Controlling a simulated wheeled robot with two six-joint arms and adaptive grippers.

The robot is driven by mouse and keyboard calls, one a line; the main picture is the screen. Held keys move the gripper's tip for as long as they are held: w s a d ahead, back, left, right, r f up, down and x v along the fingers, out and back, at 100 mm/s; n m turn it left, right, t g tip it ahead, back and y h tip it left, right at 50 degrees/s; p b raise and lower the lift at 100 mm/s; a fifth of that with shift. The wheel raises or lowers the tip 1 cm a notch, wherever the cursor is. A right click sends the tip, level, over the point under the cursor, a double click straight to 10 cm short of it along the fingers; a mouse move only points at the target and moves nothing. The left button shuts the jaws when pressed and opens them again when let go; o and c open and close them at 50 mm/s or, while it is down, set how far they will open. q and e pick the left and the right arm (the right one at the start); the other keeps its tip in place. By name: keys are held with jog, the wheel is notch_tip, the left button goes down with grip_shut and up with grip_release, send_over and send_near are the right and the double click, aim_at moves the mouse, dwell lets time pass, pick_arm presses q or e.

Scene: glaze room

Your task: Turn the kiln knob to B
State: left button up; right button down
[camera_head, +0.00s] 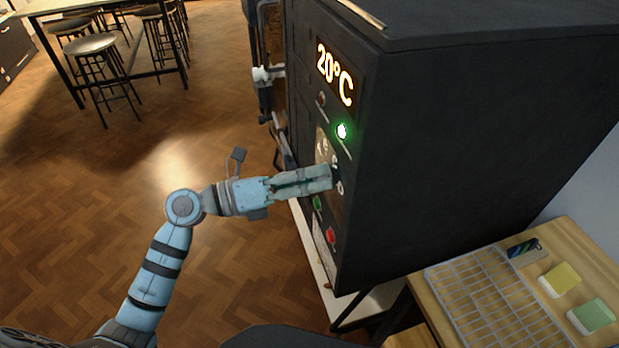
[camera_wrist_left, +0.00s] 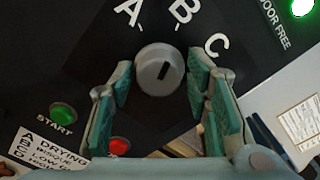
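The kiln (camera_head: 440,140) is a large dark box with a control panel on its left-facing side. In the left wrist view, the round grey kiln knob (camera_wrist_left: 150,72) has a short dark mark leaning up and right, roughly toward the letter B (camera_wrist_left: 182,10). The letter A (camera_wrist_left: 128,12) is left of B and C (camera_wrist_left: 216,46) is right of it. My left gripper (camera_head: 330,178) is at the panel, open, its green-padded fingers on either side of the knob with small gaps visible. In the head view the fingers hide the knob. My right gripper is not in view.
A green START button (camera_wrist_left: 63,113) and a red button (camera_wrist_left: 120,146) sit below the knob. A green lamp (camera_head: 342,131) and a 20°C display (camera_head: 335,74) are above. A wooden table (camera_head: 497,252) with a wire rack stands right.

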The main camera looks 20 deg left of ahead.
pick_arm(q)
jog(key=shift+o, duration=0.5)
jog(key=shift+w+d, duration=0.1)
jog(key=shift+d, duration=0.05)
jog(key=v, duration=1.2)
